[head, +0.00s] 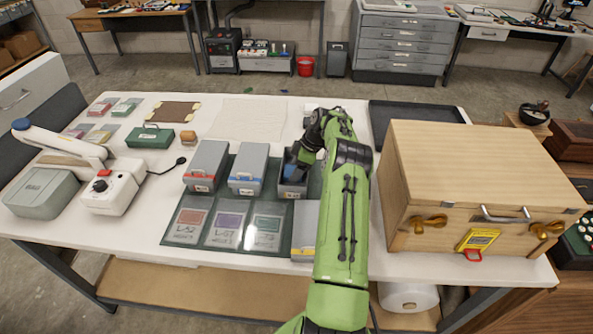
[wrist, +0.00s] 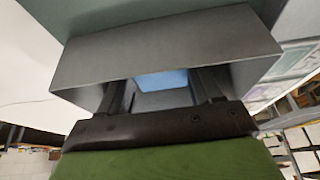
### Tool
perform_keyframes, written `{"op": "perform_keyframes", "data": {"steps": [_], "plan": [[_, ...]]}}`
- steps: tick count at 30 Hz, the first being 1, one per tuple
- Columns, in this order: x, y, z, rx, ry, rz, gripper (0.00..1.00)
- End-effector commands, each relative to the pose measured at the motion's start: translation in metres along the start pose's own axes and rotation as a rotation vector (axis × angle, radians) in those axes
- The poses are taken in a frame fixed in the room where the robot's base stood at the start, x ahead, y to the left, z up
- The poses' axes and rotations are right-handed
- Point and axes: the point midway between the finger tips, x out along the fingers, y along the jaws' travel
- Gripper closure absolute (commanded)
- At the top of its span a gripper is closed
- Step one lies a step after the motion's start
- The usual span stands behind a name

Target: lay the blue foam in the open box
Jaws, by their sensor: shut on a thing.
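The open box (head: 291,191) is a dark grey box, the rightmost of three in a row on the white table. Its grey wall (wrist: 165,48) fills much of the wrist view. My gripper (head: 296,165) reaches down into it from above. In the wrist view, my gripper's two dark fingers (wrist: 163,88) extend past the box's rim, with the light blue foam (wrist: 162,79) between them. My gripper is shut on the foam, inside the box's mouth. My arm and the box walls hide most of the foam, and I cannot tell whether it touches the box floor.
Two closed grey boxes (head: 207,166) (head: 248,169) stand close to the left. Labelled cards (head: 228,225) lie in front on a dark mat. A large wooden case (head: 470,175) stands right of my arm. A black tray (head: 415,113) lies behind. The white table behind the boxes is fairly clear.

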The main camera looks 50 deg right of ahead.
Motion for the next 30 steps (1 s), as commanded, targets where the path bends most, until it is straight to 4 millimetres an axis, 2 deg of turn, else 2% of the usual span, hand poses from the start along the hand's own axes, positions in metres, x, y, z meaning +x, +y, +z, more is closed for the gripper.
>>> {"op": "perform_keyframes", "data": {"steps": [2, 10, 11, 15, 25, 28, 30], "plan": [[0.007, 0.0, 0.003, -0.001, 0.0, 0.002, 0.64], [0.01, 0.001, 0.004, 0.0, -0.001, 0.002, 0.64], [0.009, 0.0, 0.004, 0.0, -0.001, 0.002, 0.33], [0.009, 0.0, 0.004, 0.0, -0.001, 0.002, 0.11], [0.004, 0.001, 0.002, 0.0, 0.0, 0.002, 0.1], [-0.013, 0.002, 0.003, 0.001, 0.0, 0.006, 0.1], [-0.031, 0.001, 0.003, 0.002, -0.001, 0.007, 0.1]]}}
